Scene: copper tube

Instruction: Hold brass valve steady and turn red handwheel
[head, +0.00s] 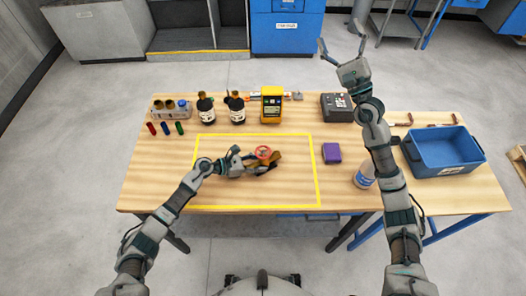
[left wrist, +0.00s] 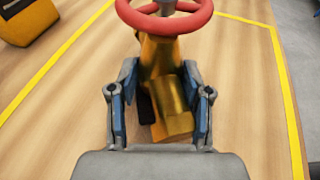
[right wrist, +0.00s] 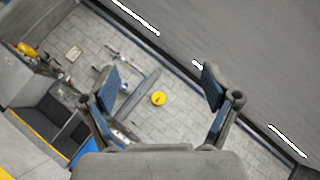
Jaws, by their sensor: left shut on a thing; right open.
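The brass valve (head: 274,162) lies on the wooden table inside the yellow taped rectangle, with its red handwheel (head: 263,153) on top. In the left wrist view the valve's brass body (left wrist: 172,110) sits between my left fingers, and the handwheel (left wrist: 165,14) is beyond them at the top edge. My left gripper (head: 243,163) is shut on the valve body from its left side. My right gripper (head: 343,47) is raised above the table's back right, far from the valve. In the right wrist view its fingers (right wrist: 160,92) are spread wide with nothing between them.
A purple box (head: 332,153) lies right of the taped area, and a white bottle (head: 364,176) stands near my right arm. A yellow meter (head: 271,104), dark bottles (head: 206,108) and a dark device (head: 337,107) line the back. A blue bin (head: 441,152) is at right.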

